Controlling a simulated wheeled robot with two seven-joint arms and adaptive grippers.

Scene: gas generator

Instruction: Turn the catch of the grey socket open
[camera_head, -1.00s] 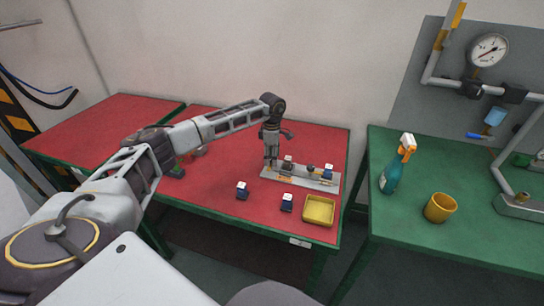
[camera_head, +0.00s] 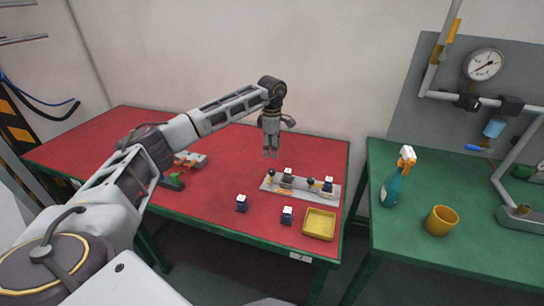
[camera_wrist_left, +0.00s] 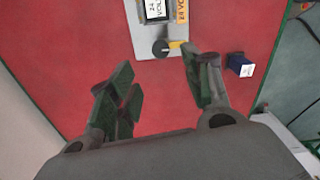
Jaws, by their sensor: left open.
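The grey socket (camera_head: 287,178), with a white top, stands on the left part of a pale metal board (camera_head: 300,189) on the red table. Its catch (camera_head: 270,174) has a black knob and stands at the board's left end. My left gripper (camera_head: 270,155) points down above the board's left end, apart from the catch. Its fingers (camera_wrist_left: 160,95) are spread and empty. My right gripper is out of view.
A blue socket (camera_head: 328,186) and a second black knob (camera_head: 310,182) are on the board's right part. Two dark blue blocks (camera_head: 242,203) (camera_head: 287,215) and a yellow tray (camera_head: 320,224) lie in front. A spray bottle (camera_head: 393,186) and yellow cup (camera_head: 441,220) stand on the green table.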

